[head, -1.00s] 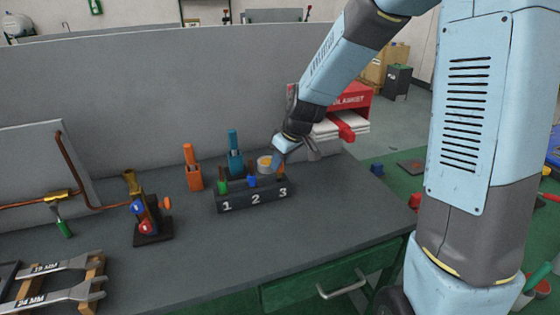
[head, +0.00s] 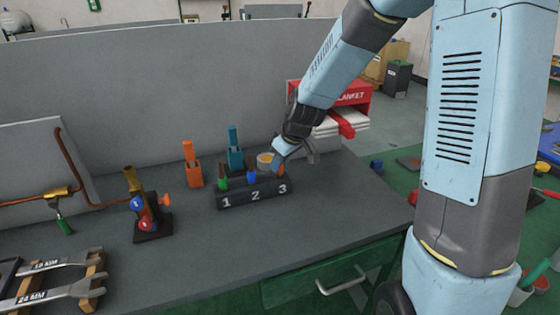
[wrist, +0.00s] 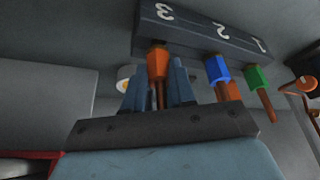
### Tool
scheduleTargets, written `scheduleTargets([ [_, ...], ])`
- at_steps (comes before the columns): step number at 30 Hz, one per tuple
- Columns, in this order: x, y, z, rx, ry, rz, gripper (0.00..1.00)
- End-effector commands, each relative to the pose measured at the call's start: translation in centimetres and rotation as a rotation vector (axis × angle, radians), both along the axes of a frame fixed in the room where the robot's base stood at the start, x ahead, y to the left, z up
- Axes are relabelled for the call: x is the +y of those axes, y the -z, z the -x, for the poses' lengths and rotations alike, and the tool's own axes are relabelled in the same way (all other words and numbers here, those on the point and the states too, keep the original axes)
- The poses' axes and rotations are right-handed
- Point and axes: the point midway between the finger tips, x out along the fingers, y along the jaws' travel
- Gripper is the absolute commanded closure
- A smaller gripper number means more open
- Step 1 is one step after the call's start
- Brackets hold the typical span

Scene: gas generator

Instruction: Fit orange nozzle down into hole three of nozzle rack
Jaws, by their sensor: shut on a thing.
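The nozzle rack (head: 236,200) is a dark block marked 1, 2 and 3 on the bench; its numbered face also shows in the wrist view (wrist: 190,28). A green nozzle (head: 223,184) stands at hole one and a blue nozzle (head: 251,177) at hole two. My gripper (head: 286,160) is at the rack's right end, over hole three. Its two blue-grey fingers are shut on the orange nozzle (wrist: 158,63). The nozzle's brass end points at the rack at the number 3 end. How deep it sits in the hole is hidden.
An orange holder (head: 194,175) and a blue holder (head: 235,158) stand behind the rack. A brass valve stand (head: 150,225) is to the left, with wrenches (head: 55,290) at front left. A red blanket box (head: 350,95) is behind my arm. The bench right of the rack is clear.

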Motion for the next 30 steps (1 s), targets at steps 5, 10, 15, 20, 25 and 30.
scheduleTargets([
  [5,0.0,0.4,0.0,0.001,0.0,0.0,1.0],
  [10,0.0,0.7,0.0,0.0,0.0,0.0,1.0],
  [15,0.0,1.0,0.0,0.0,0.001,0.0,1.0],
  [20,0.0,1.1,0.0,-0.001,0.0,0.0,0.68],
  [25,0.0,1.1,0.0,-0.001,0.0,0.001,0.52],
  [30,0.0,1.2,0.0,0.0,0.0,0.0,0.45],
])
